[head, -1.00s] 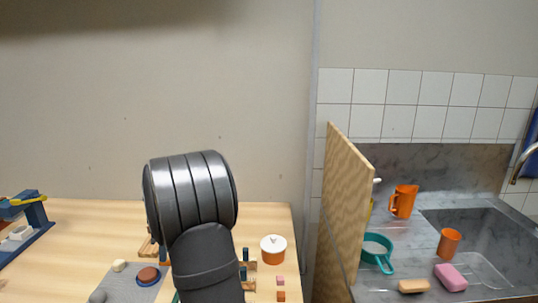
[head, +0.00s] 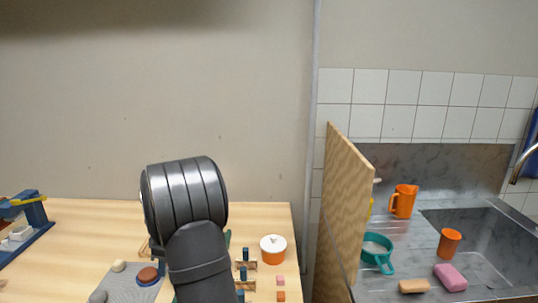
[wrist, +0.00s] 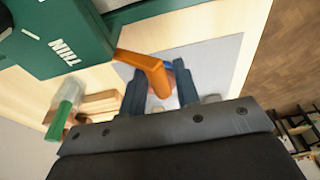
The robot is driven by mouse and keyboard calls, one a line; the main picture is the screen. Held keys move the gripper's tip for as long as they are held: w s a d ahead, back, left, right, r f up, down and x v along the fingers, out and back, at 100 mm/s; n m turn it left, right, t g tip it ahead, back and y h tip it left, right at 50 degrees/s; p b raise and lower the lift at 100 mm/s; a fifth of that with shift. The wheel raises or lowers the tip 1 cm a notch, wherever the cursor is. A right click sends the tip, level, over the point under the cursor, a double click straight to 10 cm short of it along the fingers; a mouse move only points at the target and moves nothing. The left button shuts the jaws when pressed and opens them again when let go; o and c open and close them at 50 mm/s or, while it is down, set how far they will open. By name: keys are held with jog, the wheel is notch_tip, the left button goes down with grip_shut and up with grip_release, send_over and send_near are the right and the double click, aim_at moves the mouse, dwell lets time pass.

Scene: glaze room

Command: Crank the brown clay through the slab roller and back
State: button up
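The slab roller (wrist: 62,38) shows in the wrist view as a dark green body with white lettering that reads THIN, upside down there. Its orange crank handle (wrist: 146,66) reaches between the two fingers of my gripper (wrist: 160,92). The fingers stand apart, with a gap showing beside the handle, so the gripper looks open around it. In the head view my arm hides the gripper and most of the roller. The brown clay (head: 148,274) looks like a round lump on a blue disc, on a grey mat (head: 133,291) left of my arm.
A white-lidded orange pot (head: 273,252) and small coloured blocks (head: 280,281) stand right of my arm. A wooden panel (head: 346,205) divides the table from the sink. A blue device (head: 30,220) stands far left. A green-handled tool (wrist: 65,108) lies near the roller.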

jog(key=shift+w+r, duration=0.45)
jog(key=shift+w, duration=0.3)
jog(key=shift+w+r, duration=0.45)
jog(key=shift+w, duration=0.25)
jog(key=shift+w+r, duration=0.25)
jog(key=shift+w, duration=0.4)
jog(key=shift+w+r, duration=0.2)
jog(key=shift+w, duration=0.45)
jog(key=shift+w, duration=1.4)
